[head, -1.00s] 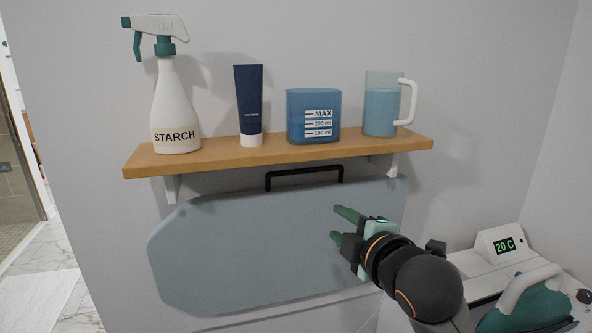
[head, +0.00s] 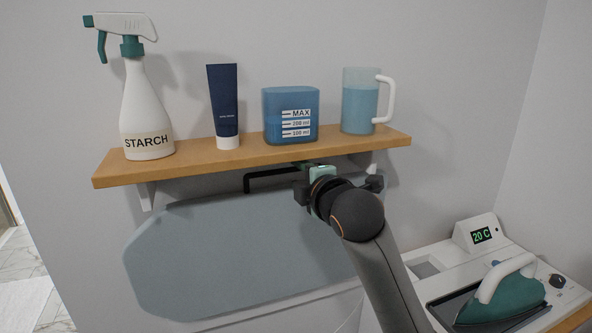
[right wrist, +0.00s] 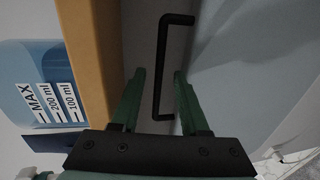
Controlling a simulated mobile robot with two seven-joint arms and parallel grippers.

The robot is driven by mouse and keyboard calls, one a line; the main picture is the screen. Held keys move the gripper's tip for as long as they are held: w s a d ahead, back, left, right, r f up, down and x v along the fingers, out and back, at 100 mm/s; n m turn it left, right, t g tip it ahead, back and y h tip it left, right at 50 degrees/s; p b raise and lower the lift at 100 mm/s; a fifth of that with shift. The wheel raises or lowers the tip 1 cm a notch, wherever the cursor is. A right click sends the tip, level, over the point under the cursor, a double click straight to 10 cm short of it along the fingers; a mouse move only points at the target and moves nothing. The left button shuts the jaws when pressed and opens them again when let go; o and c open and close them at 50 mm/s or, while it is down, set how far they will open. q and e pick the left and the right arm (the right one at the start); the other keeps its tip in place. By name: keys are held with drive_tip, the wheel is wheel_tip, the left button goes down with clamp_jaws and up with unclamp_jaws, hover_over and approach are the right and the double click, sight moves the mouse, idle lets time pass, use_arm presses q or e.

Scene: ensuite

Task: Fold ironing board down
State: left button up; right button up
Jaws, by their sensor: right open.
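The ironing board (head: 225,260) is a grey-blue panel on the wall under a wooden shelf, tilted a little in the picture. Its black bar handle (head: 264,174) stands at its top edge, just below the shelf. My right gripper (head: 305,166) is at the right end of the handle, its fingertips mostly hidden in the head view. In the right wrist view, the gripper (right wrist: 159,72) is open, with one green finger on each side of the handle bar (right wrist: 157,65). I cannot tell whether the fingers touch it. My left gripper is not in view.
The shelf (head: 190,165) is close above my right gripper. It holds a starch spray bottle (head: 146,110), a dark blue tube (head: 224,105), a blue measuring container (head: 291,115) and a jug (head: 360,103). An iron (head: 505,298) stands at lower right.

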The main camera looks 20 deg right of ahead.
drive_tip(key=shift+w+f, duration=0.1)
drive_tip(key=shift+w, duration=0.8)
clamp_jaws()
idle(0.9)
